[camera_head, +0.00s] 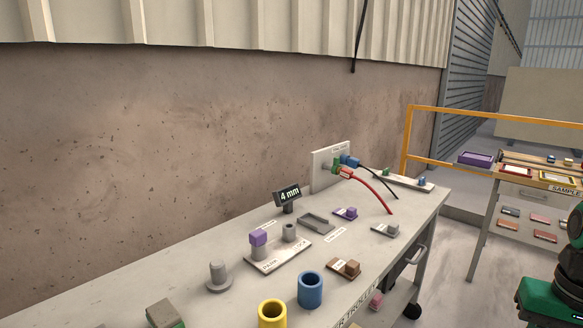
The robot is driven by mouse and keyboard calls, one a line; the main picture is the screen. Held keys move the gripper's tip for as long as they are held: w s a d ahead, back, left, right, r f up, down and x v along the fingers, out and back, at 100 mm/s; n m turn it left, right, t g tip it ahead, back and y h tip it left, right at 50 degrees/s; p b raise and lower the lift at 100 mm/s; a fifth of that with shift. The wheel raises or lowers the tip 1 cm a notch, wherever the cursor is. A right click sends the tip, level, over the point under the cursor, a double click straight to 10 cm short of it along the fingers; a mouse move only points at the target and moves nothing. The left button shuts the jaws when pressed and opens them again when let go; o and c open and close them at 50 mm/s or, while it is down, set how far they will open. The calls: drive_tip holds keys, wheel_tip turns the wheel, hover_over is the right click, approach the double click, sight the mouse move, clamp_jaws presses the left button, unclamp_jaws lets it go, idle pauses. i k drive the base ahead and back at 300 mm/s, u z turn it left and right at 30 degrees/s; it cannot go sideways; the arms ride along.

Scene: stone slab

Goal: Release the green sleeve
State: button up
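A small green piece (336,164), which looks like the green sleeve, is at the upright white panel (327,171) at the back of the grey bench. A blue connector (350,161) with a black cable is beside it. A red connector (346,172) with a red cable is just below and in front of it. The pieces overlap here, so I cannot tell how the sleeve is seated. My gripper's fingers are not in view; only a dark and green part, apparently of my arm, shows at the right edge.
On the bench (245,284) stand a display reading "4 mm" (288,194), a purple-topped post (258,241), a yellow cup (272,313), a blue cup (310,290) and several small blocks. A second table with trays (477,158) and a yellow rail (480,116) are at right.

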sight(336, 159)
drive_tip(key=k, duration=1.25)
drive_tip(key=z, duration=0.45)
drive_tip(key=i, duration=0.65)
drive_tip(key=z, duration=0.45)
drive_tip(key=i, duration=1.05)
drive_tip(key=u, duration=0.75)
drive_tip(key=i, duration=0.5)
drive_tip(key=u, duration=0.45)
